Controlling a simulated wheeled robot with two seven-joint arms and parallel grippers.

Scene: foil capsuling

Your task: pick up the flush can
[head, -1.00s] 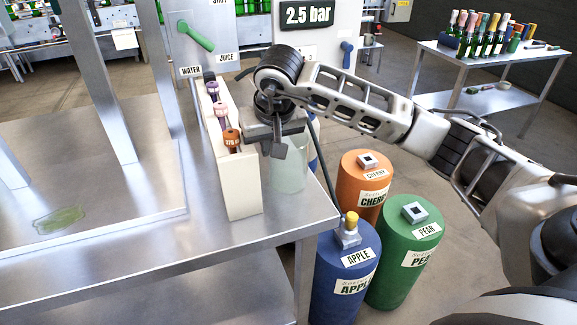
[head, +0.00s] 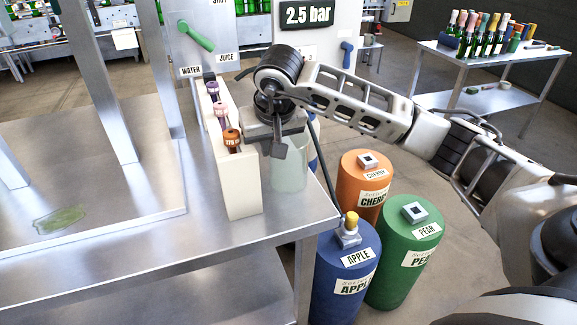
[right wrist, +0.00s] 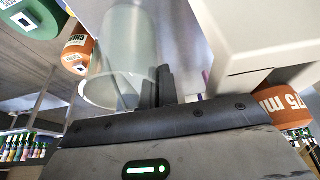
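The flush can appears to be the pale, see-through vessel (head: 291,172) standing near the right edge of the steel table, beside a cream rack. Its wide open mouth shows in the right wrist view (right wrist: 122,50). My right gripper (head: 279,148) is over the can's near upper edge, and its body hides part of the rim. In the right wrist view its two dark fingers (right wrist: 160,90) are close together at the can's rim, with the wall seemingly pinched between them. My left gripper is not in view.
The cream rack (head: 236,185), holding several coloured collared tools, stands close left of the can. Apple (head: 345,285), pear (head: 405,265) and cherry (head: 368,190) drums stand on the floor past the table edge. A bottle table (head: 490,58) is at the back right.

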